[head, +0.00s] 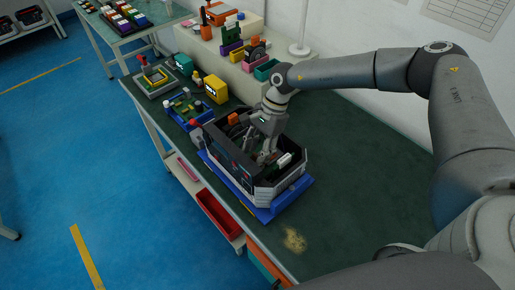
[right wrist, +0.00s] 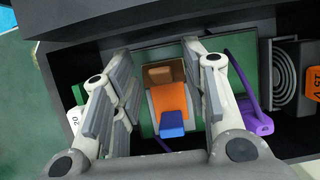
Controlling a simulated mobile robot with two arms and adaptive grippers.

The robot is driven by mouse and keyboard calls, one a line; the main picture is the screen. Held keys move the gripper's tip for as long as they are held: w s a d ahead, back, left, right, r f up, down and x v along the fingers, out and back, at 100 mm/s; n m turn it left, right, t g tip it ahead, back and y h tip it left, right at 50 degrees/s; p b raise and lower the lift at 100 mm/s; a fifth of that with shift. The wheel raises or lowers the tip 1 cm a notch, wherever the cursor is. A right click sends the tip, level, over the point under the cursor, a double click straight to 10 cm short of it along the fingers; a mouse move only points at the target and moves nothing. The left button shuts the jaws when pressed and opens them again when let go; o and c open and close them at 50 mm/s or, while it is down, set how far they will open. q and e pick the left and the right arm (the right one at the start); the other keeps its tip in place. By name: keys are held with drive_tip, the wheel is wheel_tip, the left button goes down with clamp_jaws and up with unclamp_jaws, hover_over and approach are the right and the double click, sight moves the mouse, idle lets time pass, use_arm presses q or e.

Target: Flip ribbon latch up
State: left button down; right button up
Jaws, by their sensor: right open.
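My right gripper (head: 262,156) reaches down into an open dark box-shaped unit (head: 238,170) on the bench. In the right wrist view the right gripper (right wrist: 160,105) is open, with one finger on each side of a small connector. The connector has an orange body (right wrist: 170,101), a blue tab (right wrist: 172,123) at its near end and a brown block (right wrist: 160,74) at its far end. It sits on a green board (right wrist: 148,58) inside the unit. No contact between fingers and connector is clear. Whether the blue tab is up or down, I cannot tell. My left gripper is not in view.
In the right wrist view, a purple part (right wrist: 254,122) and a fan-like grille (right wrist: 287,75) lie right of the fingers. The unit stands on a blue base (head: 266,214). Yellow (head: 215,88) and teal (head: 184,63) boxes stand behind.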

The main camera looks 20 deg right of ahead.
drive_tip(key=shift+c, duration=0.2)
clamp_jaws()
drive_tip(key=shift+s+a+r+h+p, duration=0.15)
drive_tip(key=shift+a+h+p, duration=0.15)
drive_tip(key=shift+h+p, duration=0.25)
drive_tip(key=shift+s+a+t+h, duration=0.15)
drive_tip(key=shift+a+t+h, duration=0.35)
drive_tip(key=shift+h, duration=0.55)
drive_tip(key=shift+a+h+b, duration=0.1)
drive_tip(key=shift+h+b, duration=0.2)
drive_tip(key=shift+h, duration=0.1)
drive_tip(key=shift+o, duration=0.2)
unclamp_jaws()
wheel_tip(320, 180, up, 12)
drive_tip(key=shift+d, duration=0.3)
